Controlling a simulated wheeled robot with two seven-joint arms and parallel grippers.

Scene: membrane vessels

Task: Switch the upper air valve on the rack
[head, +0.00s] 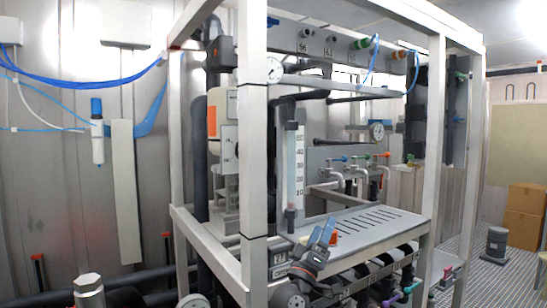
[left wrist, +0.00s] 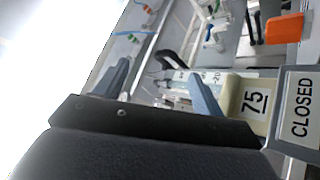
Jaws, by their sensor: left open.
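Near the top of the rack (head: 252,150) in the head view are valve fittings with a green end (head: 364,43) and an orange end (head: 399,54), with blue tubes at them. Lower, a row of small taps has blue, green and red handles (head: 382,155). I cannot tell which is the upper air valve. My left gripper (head: 322,232) is open and empty in front of the slotted grey shelf, well below the top fittings. In the left wrist view its two fingers (left wrist: 160,75) stand apart with rack parts beyond them. My right gripper is not in view.
White rack posts and beams frame the equipment. A pressure gauge (head: 274,70) sits at the upper front. The slotted shelf (head: 385,215) lies beside my gripper. A CLOSED sign (left wrist: 301,107) and an orange block (left wrist: 282,26) show in the left wrist view. Boxes (head: 524,215) stand at right.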

